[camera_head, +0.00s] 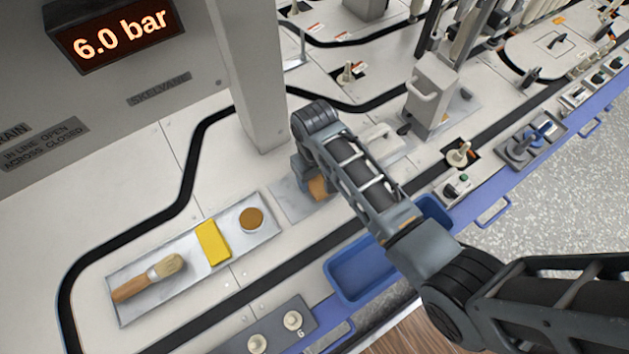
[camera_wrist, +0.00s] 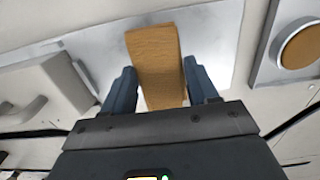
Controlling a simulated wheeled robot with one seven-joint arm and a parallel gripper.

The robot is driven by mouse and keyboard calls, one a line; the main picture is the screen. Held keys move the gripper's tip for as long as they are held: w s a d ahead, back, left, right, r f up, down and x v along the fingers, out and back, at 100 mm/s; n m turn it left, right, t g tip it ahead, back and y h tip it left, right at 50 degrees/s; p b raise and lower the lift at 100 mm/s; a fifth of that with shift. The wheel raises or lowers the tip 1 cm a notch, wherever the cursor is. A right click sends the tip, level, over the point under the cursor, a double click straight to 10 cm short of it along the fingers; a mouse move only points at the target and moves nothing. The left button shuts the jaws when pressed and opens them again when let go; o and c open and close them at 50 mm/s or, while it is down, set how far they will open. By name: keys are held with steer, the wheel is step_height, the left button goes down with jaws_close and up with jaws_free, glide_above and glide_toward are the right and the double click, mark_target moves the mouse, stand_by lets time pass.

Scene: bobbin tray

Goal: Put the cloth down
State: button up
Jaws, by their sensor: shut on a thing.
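My gripper (camera_wrist: 160,78) is shut on a tan-orange piece, which I take to be the cloth (camera_wrist: 155,48). It stands out between the two dark fingers in the wrist view. In the head view the cloth (camera_head: 318,188) shows only in part below my gripper (camera_head: 312,183), with my arm hiding the rest. The cloth is over a bare light-grey metal plate (camera_head: 286,206). I cannot tell whether it touches the plate.
Left of the plate, a metal tray (camera_head: 187,291) holds a wooden brush (camera_head: 150,278), a yellow block (camera_head: 213,242) and a round brown-topped tin (camera_head: 251,219). A blue bin (camera_head: 345,278) stands in front. A grey post (camera_head: 255,85) rises behind.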

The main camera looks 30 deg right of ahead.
mark_target(315, 180)
steer(key=shift+f, duration=0.9)
steer(key=shift+r, duration=0.1)
steer(key=o, duration=0.9)
steer(key=shift+o, duration=0.2)
step_height(315, 180, up, 12)
steer(key=p, duration=0.4)
steer(key=shift+p, duration=0.3)
